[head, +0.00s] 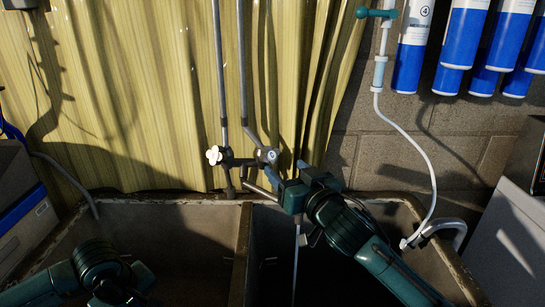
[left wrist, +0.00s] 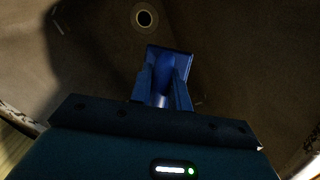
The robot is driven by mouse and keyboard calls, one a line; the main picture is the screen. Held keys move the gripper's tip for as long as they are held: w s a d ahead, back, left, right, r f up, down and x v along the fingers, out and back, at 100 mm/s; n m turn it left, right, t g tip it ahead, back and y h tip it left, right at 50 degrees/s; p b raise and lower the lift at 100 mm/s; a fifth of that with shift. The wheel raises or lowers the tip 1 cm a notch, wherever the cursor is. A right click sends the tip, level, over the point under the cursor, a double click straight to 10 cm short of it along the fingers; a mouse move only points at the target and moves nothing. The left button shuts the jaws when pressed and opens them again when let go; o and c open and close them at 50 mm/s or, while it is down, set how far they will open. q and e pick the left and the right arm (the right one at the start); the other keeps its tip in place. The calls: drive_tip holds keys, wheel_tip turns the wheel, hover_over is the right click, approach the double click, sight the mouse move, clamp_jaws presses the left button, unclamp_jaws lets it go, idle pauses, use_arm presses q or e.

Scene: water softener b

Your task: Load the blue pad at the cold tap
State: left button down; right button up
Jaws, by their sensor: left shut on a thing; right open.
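Two taps stand on pipes at the back of the sink: one with a white handle (head: 214,155), and to its right one with a grey-blue handle (head: 266,155). I cannot tell for sure which is cold. My right gripper (head: 289,172) is open close to the right-hand tap, partly covering its lower part; contact is unclear. My left gripper (left wrist: 163,82) is shut on the blue pad (left wrist: 172,54), over a basin. In the head view the left arm reaches down at the lower left, its fingertips and the pad hidden.
The left basin (head: 175,225) and right basin share a dividing wall (head: 241,250). A drain (left wrist: 145,18) shows in the basin floor. A yellow curtain (head: 120,100) hangs behind.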

sight(272, 155)
drive_tip(key=x, duration=0.8)
drive_tip(key=shift+c, duration=0.3)
